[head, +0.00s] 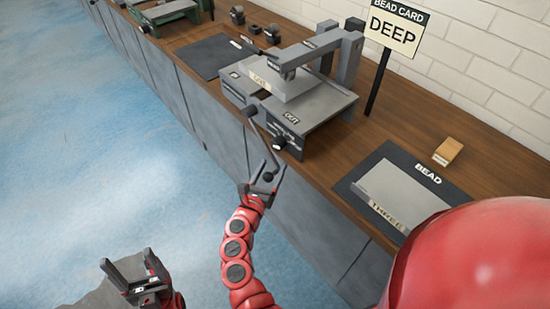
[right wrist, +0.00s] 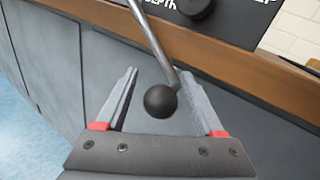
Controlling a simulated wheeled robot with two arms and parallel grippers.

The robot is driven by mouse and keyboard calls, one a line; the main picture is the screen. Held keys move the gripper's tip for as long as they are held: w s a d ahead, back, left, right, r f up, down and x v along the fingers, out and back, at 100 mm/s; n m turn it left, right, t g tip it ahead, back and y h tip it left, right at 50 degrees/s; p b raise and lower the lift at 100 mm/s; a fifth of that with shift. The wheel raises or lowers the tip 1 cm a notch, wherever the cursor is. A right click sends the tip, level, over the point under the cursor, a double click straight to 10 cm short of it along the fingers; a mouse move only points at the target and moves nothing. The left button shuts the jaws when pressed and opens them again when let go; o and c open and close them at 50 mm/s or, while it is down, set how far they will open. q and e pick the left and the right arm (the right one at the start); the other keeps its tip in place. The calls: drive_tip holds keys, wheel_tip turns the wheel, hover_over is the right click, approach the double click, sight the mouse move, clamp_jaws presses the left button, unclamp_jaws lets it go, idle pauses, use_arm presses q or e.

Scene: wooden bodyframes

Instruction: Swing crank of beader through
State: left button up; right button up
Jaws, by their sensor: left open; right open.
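The grey beader (head: 325,102) stands on the wooden bench, with an "OUT" label on its bed. Its crank (head: 262,135) is a thin bent rod on the front side, hanging down past the bench edge to a black ball knob (head: 268,177). My right gripper (head: 264,181) is open at the knob. In the right wrist view, the knob (right wrist: 160,101) sits between the two spread fingers, with gaps visible on both sides. My left gripper (head: 128,274) is open and empty, low over the floor at the lower left.
A card reading "DEEP" (head: 394,34) stands behind the beader. A dark "BEAD" mat (head: 445,195) with a grey sheet (head: 392,190) and a small wooden block (head: 448,151) lie to the right. Another dark mat (head: 206,55) lies left. The blue floor (head: 100,150) is clear.

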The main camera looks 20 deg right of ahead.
clamp_jaws()
idle(0.4)
